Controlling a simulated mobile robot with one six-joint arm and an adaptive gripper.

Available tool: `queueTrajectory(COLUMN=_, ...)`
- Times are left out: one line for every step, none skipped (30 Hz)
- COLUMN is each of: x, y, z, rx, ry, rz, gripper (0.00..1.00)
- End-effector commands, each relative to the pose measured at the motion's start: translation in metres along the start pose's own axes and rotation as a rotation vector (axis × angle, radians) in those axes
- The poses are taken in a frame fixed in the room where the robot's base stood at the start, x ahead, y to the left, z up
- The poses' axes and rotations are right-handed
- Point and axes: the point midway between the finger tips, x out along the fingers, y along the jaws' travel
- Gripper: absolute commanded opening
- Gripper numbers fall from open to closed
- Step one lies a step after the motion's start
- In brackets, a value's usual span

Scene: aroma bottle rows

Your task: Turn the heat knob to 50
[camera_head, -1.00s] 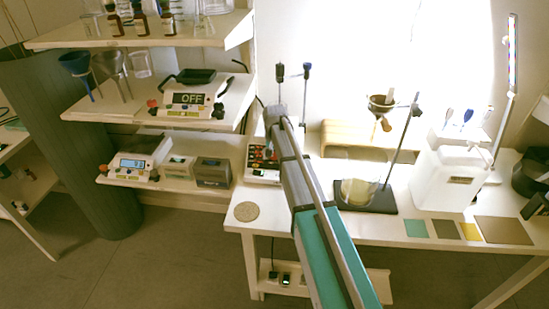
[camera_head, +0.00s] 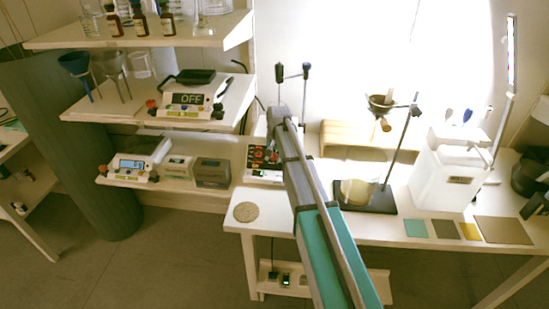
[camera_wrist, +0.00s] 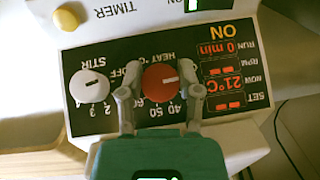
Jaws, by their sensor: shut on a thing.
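The red heat knob (camera_wrist: 161,83) sits on the black panel of the hotplate (camera_wrist: 85,60), upside down in the wrist view. My gripper (camera_wrist: 160,92) is shut on the heat knob, one finger on each side. The knob's pale mark points to the right in the picture, above the printed 40. The printed 50 lies below the knob and 60 is at its lower left. The red display reads 21°C and 0 min, with ON beside it. In the head view the hotplate (camera_head: 262,176) stands at the bench's left end; my arm hides the knob there.
The white stir knob (camera_wrist: 89,88) is close to my left finger in the wrist view. In the head view, a beaker (camera_head: 357,190) on a dark stand base and a white jug (camera_head: 440,180) stand right of my arm. Shelves with other devices are at left.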

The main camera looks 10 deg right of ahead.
Motion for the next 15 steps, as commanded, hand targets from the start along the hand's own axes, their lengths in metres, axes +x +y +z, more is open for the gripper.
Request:
queueTrajectory(x=0.0010, y=0.0025, z=0.0011, rx=0.019, ry=0.000, rz=-0.018, gripper=0.00)
queueTrajectory(x=0.0011, y=0.0026, z=0.0012, rx=0.031, ry=0.000, rz=-0.033, gripper=0.00)
queueTrajectory(x=0.0013, y=0.0029, z=0.0013, rx=0.048, ry=0.000, rz=-0.053, gripper=0.00)
queueTrajectory(x=0.0014, y=0.0032, z=0.0014, rx=0.063, ry=0.000, rz=-0.070, gripper=0.00)
queueTrajectory(x=0.0016, y=0.0034, z=0.0015, rx=0.077, ry=0.000, rz=-0.087, gripper=0.00)
queueTrajectory(x=0.0018, y=0.0035, z=0.0015, rx=0.097, ry=0.000, rz=-0.112, gripper=0.00)
queueTrajectory(x=0.0020, y=0.0033, z=0.0018, rx=0.114, ry=0.000, rz=-0.132, gripper=0.00)
queueTrajectory(x=0.0022, y=0.0034, z=0.0020, rx=0.130, ry=-0.001, rz=-0.150, gripper=0.00)
queueTrajectory(x=0.0025, y=0.0035, z=0.0021, rx=0.153, ry=0.000, rz=-0.178, gripper=0.00)
queueTrajectory(x=0.0026, y=0.0035, z=0.0021, rx=0.171, ry=0.000, rz=-0.200, gripper=0.00)
queueTrajectory(x=0.0028, y=0.0039, z=0.0022, rx=0.188, ry=-0.001, rz=-0.221, gripper=0.00)
queueTrajectory(x=0.0031, y=0.0041, z=0.0023, rx=0.214, ry=-0.001, rz=-0.249, gripper=0.00)
queueTrajectory(x=0.0032, y=0.0039, z=0.0024, rx=0.231, ry=0.000, rz=-0.272, gripper=0.00)
queueTrajectory(x=0.0034, y=0.0038, z=0.0026, rx=0.249, ry=-0.001, rz=-0.294, gripper=0.00)
queueTrajectory(x=0.0037, y=0.0038, z=0.0028, rx=0.274, ry=-0.001, rz=-0.323, gripper=0.00)
